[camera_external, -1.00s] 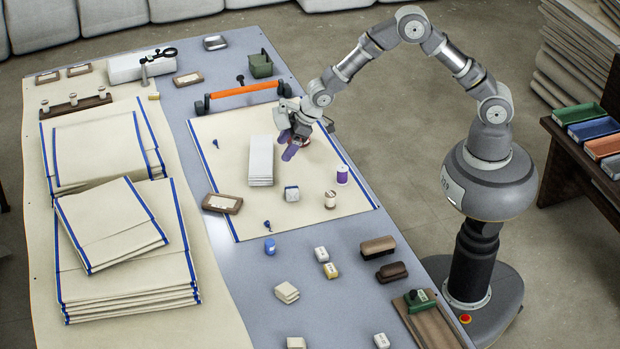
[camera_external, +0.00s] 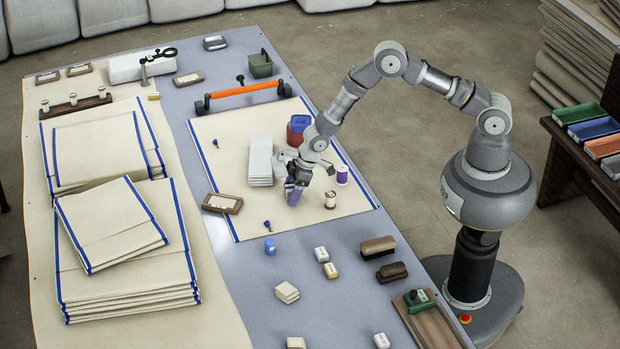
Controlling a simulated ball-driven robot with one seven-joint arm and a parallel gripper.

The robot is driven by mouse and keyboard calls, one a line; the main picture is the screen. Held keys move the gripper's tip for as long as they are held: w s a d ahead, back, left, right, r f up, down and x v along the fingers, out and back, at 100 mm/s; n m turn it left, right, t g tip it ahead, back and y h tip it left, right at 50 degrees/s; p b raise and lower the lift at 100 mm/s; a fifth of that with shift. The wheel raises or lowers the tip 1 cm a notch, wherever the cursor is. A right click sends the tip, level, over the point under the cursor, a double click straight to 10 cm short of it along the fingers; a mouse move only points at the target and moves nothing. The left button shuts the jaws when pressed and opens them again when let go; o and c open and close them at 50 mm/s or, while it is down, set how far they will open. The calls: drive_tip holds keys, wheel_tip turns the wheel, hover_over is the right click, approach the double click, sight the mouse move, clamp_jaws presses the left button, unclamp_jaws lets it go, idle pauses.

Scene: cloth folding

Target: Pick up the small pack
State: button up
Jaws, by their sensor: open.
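My gripper (camera_external: 295,195), with purple fingers, is open and points down low over the cream cloth (camera_external: 225,130) with blue edges. It is just right of a stack of folded white cloth (camera_external: 261,162). The small pale banded pack that lay here on the cloth is now hidden by my gripper. I cannot tell whether the fingers are around it or touching it.
A purple spool (camera_external: 342,175) and a pale spool (camera_external: 330,200) stand close to the right of my gripper. A red and blue container (camera_external: 297,130) is behind it. A brown-framed tray (camera_external: 222,203) lies to the left. Small blocks (camera_external: 287,293) lie in front.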

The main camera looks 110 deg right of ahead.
drive_tip(key=c, duration=1)
drive_tip(key=shift+r, duration=0.15)
drive_tip(key=shift+c, duration=0.2)
